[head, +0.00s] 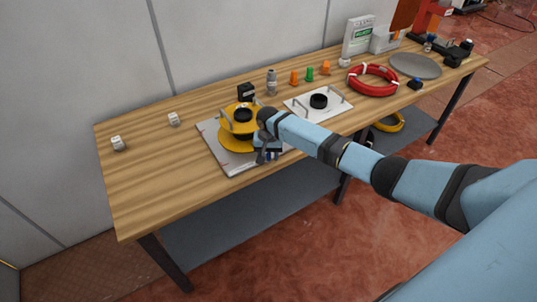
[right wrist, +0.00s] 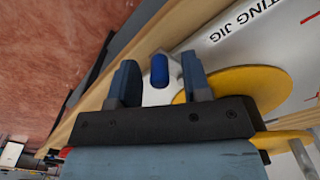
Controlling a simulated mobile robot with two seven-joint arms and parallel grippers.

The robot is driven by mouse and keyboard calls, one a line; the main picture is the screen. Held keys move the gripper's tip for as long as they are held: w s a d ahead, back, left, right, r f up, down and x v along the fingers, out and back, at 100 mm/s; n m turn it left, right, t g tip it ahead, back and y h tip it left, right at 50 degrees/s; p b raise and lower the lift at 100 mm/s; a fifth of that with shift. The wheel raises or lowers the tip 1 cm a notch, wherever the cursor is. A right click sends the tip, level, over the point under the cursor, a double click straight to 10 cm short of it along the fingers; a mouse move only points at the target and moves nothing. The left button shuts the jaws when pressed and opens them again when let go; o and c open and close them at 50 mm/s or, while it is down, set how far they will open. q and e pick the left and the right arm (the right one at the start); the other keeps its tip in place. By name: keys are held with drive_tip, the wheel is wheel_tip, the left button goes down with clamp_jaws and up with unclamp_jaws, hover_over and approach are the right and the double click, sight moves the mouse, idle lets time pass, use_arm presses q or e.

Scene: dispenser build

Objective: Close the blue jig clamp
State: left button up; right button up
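The blue clamp handle (right wrist: 159,70) shows in the right wrist view as a short blue grip on a light metal part. It stands between the two dark blue fingers of my right gripper (right wrist: 160,82), with a gap on both sides. The fingers are apart. In the head view my right gripper (head: 268,153) is low over the front right edge of the white jig plate (head: 233,163), and my arm and hand hide much of the clamp. I cannot tell the clamp's angle. The yellow piece (head: 238,119) stands on the jig. My left gripper is out of view.
A second white plate (head: 335,107) with a black ring lies to the right. A black block (head: 246,91), a grey fitting (head: 271,82) and orange and green parts stand behind. A red ring (head: 373,80) lies farther right. The table's left end is mostly clear.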

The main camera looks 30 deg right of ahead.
drive_tip(key=shift+r, duration=0.1)
wheel_tip(320, 180, up, 14)
drive_tip(key=shift+f, duration=0.2)
idle(0.6)
drive_tip(key=s+a+f+n+t+y+p, duration=0.25)
drive_tip(key=s+a+f+n+t, duration=0.3)
drive_tip(key=s+a+f, duration=0.9)
drive_tip(key=s+r+n+t, duration=0.1)
drive_tip(key=s+n+t, duration=0.1)
drive_tip(key=s, duration=0.8)
drive_tip(key=s+a+r+n+t+p, duration=0.1)
drive_tip(key=s+r+n+t, duration=0.1)
drive_tip(key=s, duration=0.7)
drive_tip(key=shift+s+t+y, duration=0.35)
drive_tip(key=shift+s+t, duration=0.05)
drive_tip(key=shift+t, duration=0.35)
